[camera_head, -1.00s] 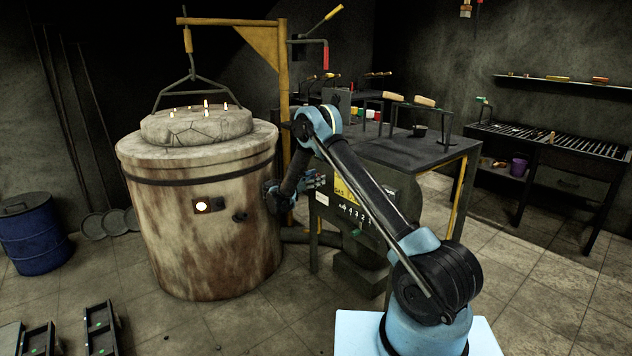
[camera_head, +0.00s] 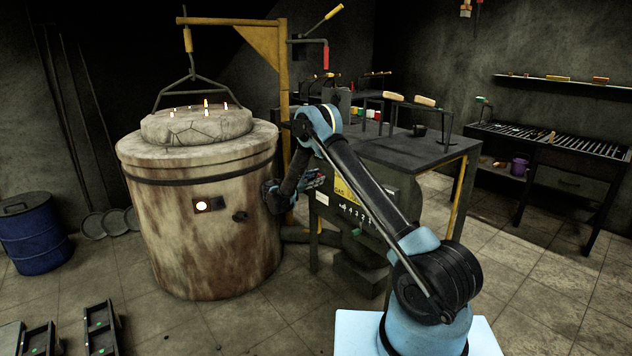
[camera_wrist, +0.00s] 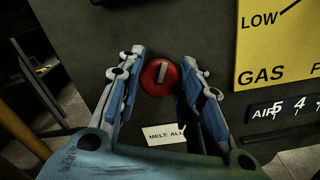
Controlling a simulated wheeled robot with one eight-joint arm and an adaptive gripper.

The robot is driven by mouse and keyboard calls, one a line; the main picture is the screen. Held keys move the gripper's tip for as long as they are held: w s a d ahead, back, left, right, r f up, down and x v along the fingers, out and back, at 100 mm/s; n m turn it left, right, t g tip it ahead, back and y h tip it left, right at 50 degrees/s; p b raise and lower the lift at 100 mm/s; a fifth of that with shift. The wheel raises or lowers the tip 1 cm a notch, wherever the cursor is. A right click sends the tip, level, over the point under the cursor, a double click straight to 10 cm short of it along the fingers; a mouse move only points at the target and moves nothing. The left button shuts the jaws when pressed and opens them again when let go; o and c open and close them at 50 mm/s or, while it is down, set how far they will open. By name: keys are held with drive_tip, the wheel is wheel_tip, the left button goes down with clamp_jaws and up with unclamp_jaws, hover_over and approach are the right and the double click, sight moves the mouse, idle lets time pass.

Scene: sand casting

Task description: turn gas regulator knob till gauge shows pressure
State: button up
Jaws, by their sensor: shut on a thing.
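In the wrist view, a round red knob (camera_wrist: 151,84) with a pale pointer mark sits on a dark panel (camera_wrist: 205,35). The mark points roughly upward. My gripper (camera_wrist: 161,66) has one blue-grey finger on each side of the knob and is shut on it. To the right is the yellow gas gauge plate (camera_wrist: 255,50), reading LOW and GAS. A dark line shows near LOW; the rest of the dial is cut off. In the head view, my gripper (camera_head: 309,182) is at the panel's left side, where the knob cannot be made out.
A large rusty furnace (camera_head: 200,240) with flames on its lid stands close left of my gripper. The panel is under a dark workbench (camera_head: 425,155). A blue barrel (camera_head: 33,240) and black moulds (camera_head: 100,325) are at left. Open floor lies at right.

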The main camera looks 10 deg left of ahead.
drive_tip(key=m, duration=1.1)
drive_tip(key=shift+s+f, duration=0.2)
drive_tip(key=shift+m, duration=0.4)
drive_tip(key=o, duration=1)
drive_tip(key=shift+o, duration=0.2)
drive_tip(key=shift+a, duration=0.1)
drive_tip(key=v, duration=1.2)
